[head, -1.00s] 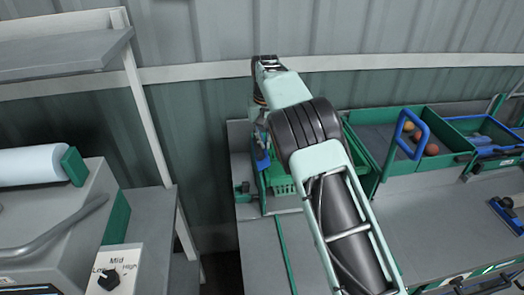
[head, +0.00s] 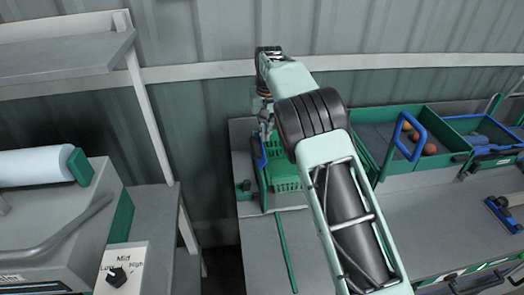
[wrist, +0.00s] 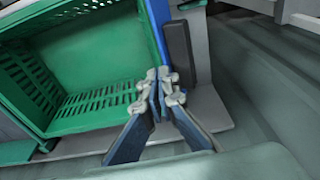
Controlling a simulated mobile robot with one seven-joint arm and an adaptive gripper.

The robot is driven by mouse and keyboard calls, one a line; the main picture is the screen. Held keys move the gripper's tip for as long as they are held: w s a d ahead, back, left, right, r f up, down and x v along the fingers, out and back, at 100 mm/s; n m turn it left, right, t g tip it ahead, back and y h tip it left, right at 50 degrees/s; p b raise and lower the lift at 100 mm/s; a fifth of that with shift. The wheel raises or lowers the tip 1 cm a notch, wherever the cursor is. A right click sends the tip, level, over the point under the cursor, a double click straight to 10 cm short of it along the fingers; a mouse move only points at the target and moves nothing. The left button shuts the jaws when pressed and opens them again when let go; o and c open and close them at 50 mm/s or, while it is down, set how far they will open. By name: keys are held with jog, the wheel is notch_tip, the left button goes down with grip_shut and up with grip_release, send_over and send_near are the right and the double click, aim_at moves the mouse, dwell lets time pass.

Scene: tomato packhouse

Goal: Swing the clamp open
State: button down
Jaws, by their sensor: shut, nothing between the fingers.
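A blue bar (head: 261,172), which looks like the clamp, runs along the left side of a green slotted crate (head: 284,180) at the back of the bench. In the wrist view the blue bar (wrist: 156,28) runs along the crate's wall (wrist: 18,88), with a dark pad (wrist: 178,52) beside it. I cannot tell how far the clamp is swung. My gripper (head: 264,136) is shut and empty, close to the bar's upper end. In the wrist view my gripper (wrist: 160,92) is near the bar; contact is unclear. My arm partly hides this area in the head view.
A green divided bin (head: 398,178) with a blue handle and round fruit stands to the right. A corrugated wall (head: 210,60) is close behind. A machine with a white roll (head: 35,166) and a dial stands at the left. The front bench (head: 258,262) is mostly clear.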

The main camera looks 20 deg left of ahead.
jog(key=d, duration=0.1)
jog(key=w+d, duration=0.1)
jog(key=d, duration=0.1)
jog(key=w+d, duration=0.1)
jog(key=d, duration=0.1)
jog(key=shift+w, duration=0.2)
jog(key=shift+f, duration=0.1)
notch_tip(320, 180, down, 5)
jog(key=shift+b, duration=1.25)
jog(key=shift+a, duration=0.15)
